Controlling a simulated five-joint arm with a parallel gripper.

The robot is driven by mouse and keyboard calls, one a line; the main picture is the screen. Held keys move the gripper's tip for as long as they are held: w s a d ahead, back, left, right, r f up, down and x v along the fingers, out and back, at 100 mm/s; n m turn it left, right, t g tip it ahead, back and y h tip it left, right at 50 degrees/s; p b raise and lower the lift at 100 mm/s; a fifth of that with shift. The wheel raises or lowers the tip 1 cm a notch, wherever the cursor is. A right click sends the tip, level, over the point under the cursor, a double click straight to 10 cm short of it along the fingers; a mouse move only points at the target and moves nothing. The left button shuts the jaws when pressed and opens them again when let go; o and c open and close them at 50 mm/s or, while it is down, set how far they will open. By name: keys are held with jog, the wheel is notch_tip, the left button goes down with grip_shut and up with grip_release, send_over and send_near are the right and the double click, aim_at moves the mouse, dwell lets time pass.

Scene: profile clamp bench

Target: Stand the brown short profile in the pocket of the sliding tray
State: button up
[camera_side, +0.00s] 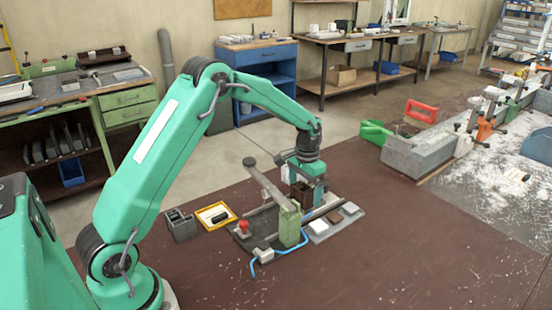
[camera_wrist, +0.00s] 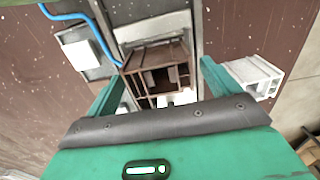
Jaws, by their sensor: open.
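The brown short profile (camera_wrist: 133,67) is a hollow, ribbed box section and shows in the middle of the wrist view. In the side view the brown profile (camera_side: 302,193) stands on the clamp fixture, just below my gripper (camera_side: 305,177). In the wrist view my gripper (camera_wrist: 160,86) is open, with one green finger on each side of the brown profile and a gap on both sides. A grey metal surface, perhaps the sliding tray (camera_wrist: 146,26), lies beneath and behind the profile. I cannot tell whether the profile sits in the pocket.
A green clamp block (camera_side: 290,224) with a long lever (camera_side: 266,186) stands close in front of my gripper. A red knob (camera_side: 243,226) and blue hose (camera_side: 264,263) are near it. A white profile (camera_wrist: 257,76) is right of my fingers. The bench front is clear.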

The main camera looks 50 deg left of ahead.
notch_tip(320, 180, up, 8)
dwell(0.7)
jog(key=s+d+r+t, duration=0.3)
jog(key=s+d+r, duration=0.2)
jog(key=s+r, duration=0.8)
jog(key=s+d+t, duration=0.1)
jog(key=s, duration=0.7)
jog(key=s+d+t, duration=0.1)
jog(key=s+d, duration=0.1)
jog(key=s, duration=0.7)
jog(key=shift+d+f+t, duration=0.25)
jog(key=shift+f+t, duration=0.05)
jog(key=shift+f, duration=0.15)
